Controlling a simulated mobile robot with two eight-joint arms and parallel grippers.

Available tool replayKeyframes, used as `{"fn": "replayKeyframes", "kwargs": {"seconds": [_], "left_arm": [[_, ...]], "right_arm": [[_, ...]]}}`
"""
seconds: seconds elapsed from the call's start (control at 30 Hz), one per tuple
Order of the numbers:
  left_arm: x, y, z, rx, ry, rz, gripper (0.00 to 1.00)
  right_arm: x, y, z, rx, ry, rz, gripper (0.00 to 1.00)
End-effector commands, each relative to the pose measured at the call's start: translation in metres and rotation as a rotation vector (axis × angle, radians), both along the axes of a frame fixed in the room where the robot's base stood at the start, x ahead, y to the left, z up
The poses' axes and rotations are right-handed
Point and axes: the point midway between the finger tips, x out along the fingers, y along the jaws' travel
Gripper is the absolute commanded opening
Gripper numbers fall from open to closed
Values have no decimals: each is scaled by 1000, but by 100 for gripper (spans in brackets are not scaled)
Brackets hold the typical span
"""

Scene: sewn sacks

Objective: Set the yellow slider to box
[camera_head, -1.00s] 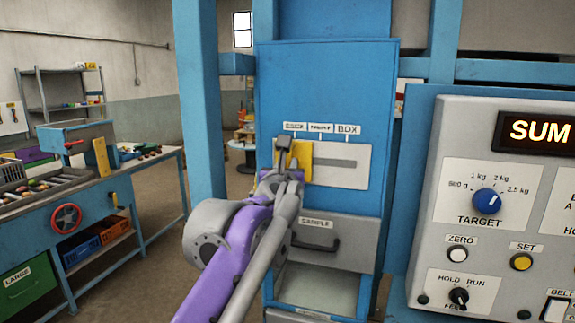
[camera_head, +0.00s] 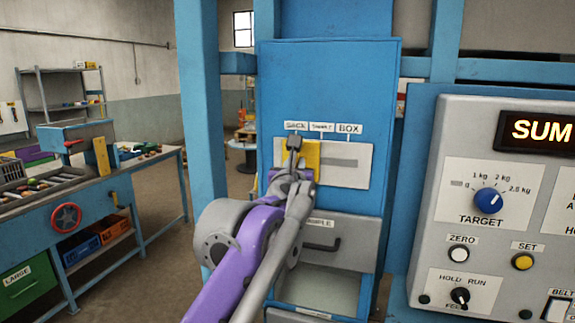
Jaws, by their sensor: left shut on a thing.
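The yellow slider (camera_head: 313,157) sits in a slot on a pale plate (camera_head: 350,176) on the blue cabinet front. Labels above the slot read SACK (camera_head: 296,126) at left, a blurred one (camera_head: 321,127) in the middle and BOX (camera_head: 349,128) at right. The slider stands left of the BOX mark, roughly between the SACK and middle marks. My left gripper (camera_head: 295,148) is shut on the slider and covers its left part. My right gripper is not in view.
Below the plate is a SAMPLE drawer (camera_head: 345,238) with a dark handle (camera_head: 323,245); my arm passes in front of its left part. At right stands a control panel (camera_head: 478,240) with a blue TARGET knob (camera_head: 488,201). The slot right of the slider is clear.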

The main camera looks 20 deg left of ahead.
Motion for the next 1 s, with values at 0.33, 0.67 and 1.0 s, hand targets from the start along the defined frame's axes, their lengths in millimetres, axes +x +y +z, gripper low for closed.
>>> {"fn": "replayKeyframes", "kwargs": {"seconds": [0.33,0.67,1.0], "left_arm": [[-3,-92,4,0,-1,-7,0],[-4,-107,2,3,1,-4,0],[-4,-107,1,2,1,-3,50]], "right_arm": [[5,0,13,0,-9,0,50],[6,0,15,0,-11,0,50],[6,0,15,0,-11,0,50]]}}
